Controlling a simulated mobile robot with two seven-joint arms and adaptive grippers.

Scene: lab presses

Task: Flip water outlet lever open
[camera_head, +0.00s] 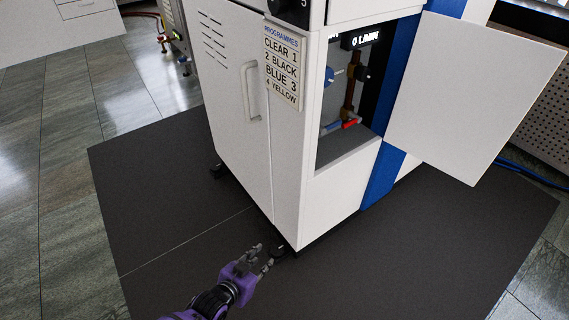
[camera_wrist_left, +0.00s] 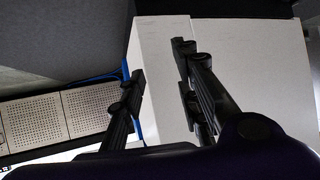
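A white machine cabinet has an open recess (camera_head: 345,150) on its right side, with its white door (camera_head: 468,95) swung out to the right. Low in the recess are a blue handle (camera_head: 330,127) and a red handle (camera_head: 350,123), beside a copper-coloured pipe (camera_head: 349,92). I cannot tell for sure which is the water outlet lever. A flow display (camera_head: 360,40) above reads 0 L/MIN. My purple left gripper (camera_head: 266,252) is below and left of the recess, in front of the cabinet's bottom corner. Its fingers are apart and empty in the left wrist view (camera_wrist_left: 160,60). My right gripper is not in view.
The open door stands out over the dark mat (camera_head: 440,260) on the right. The cabinet's front has a long handle (camera_head: 250,92) and a programme label (camera_head: 283,65). Blue cables (camera_head: 535,172) lie at the right. The mat in front is clear.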

